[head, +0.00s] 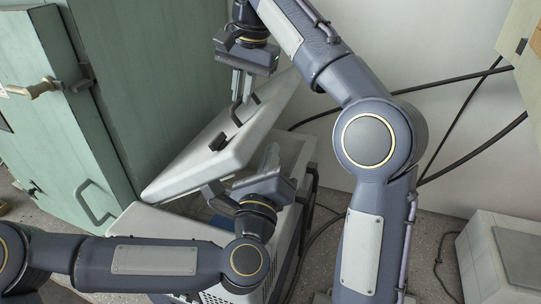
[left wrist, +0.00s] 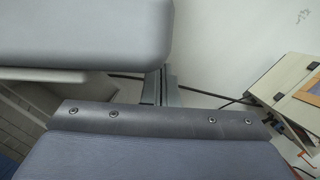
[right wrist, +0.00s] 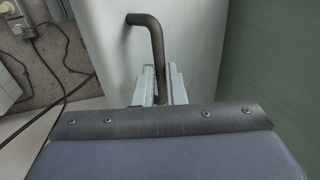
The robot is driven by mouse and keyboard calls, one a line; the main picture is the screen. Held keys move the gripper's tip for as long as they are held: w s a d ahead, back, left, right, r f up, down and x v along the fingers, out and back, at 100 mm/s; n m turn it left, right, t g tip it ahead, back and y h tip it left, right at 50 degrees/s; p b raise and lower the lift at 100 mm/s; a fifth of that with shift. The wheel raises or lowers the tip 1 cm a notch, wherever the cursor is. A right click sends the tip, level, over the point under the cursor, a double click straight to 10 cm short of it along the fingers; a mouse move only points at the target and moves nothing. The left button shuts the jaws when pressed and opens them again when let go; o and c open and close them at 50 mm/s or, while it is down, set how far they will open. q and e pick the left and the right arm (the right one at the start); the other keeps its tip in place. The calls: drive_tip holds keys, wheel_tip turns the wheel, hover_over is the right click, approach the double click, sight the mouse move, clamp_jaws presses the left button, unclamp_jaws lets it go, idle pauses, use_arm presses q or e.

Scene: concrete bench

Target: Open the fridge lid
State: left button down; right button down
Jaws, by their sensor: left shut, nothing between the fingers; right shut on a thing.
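The fridge (head: 155,222) is a pale grey chest-type box at the centre of the head view. Its lid (head: 190,172) is raised and tilted steeply, and the opening shows in part below it. My right gripper (head: 238,92) is shut on the dark bar handle (right wrist: 152,32) on top of the lid. The right wrist view shows its fingers (right wrist: 160,88) around the bar. My left gripper (head: 270,158) is shut and empty, over the open fridge just under the raised lid. The left wrist view shows its fingers (left wrist: 157,88) beside the lid's edge (left wrist: 85,35).
A green cabinet (head: 160,70) stands close behind and left of the fridge. Black cables (head: 455,78) hang along the pale wall at the right. A grey box (head: 480,250) sits on the floor at the lower right. My arms cover part of the fridge.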

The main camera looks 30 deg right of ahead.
drive_tip(key=shift+w+a+f, duration=0.15)
drive_tip(key=shift+a+f, duration=0.2)
drive_tip(key=shift+a, duration=0.05)
use_arm(q)
drive_tip(key=shift+w+a+r, duration=0.25)
drive_tip(key=shift+w+r, duration=0.05)
drive_tip(key=shift+r, duration=0.2)
drive_tip(key=shift+w+a+r, duration=0.2)
drive_tip(key=shift+w+r, duration=0.1)
drive_tip(key=shift+r, duration=0.15)
use_arm(e)
drive_tip(key=shift+w, duration=0.1)
use_arm(q)
drive_tip(key=shift+w+a, duration=0.1)
use_arm(e)
drive_tip(key=c, duration=1.7)
unclamp_jaws()
drive_tip(key=shift+w, duration=0.1)
drive_tip(key=shift+c, duration=0.2)
use_arm(q)
drive_tip(key=shift+w+a, duration=0.15)
drive_tip(key=shift+w, duration=0.1)
use_arm(e)
drive_tip(key=shift+o, duration=1.3)
drive_tip(key=shift+w+a, duration=0.15)
drive_tip(key=shift+w, duration=0.05)
use_arm(q)
drive_tip(key=shift+s, duration=0.1)
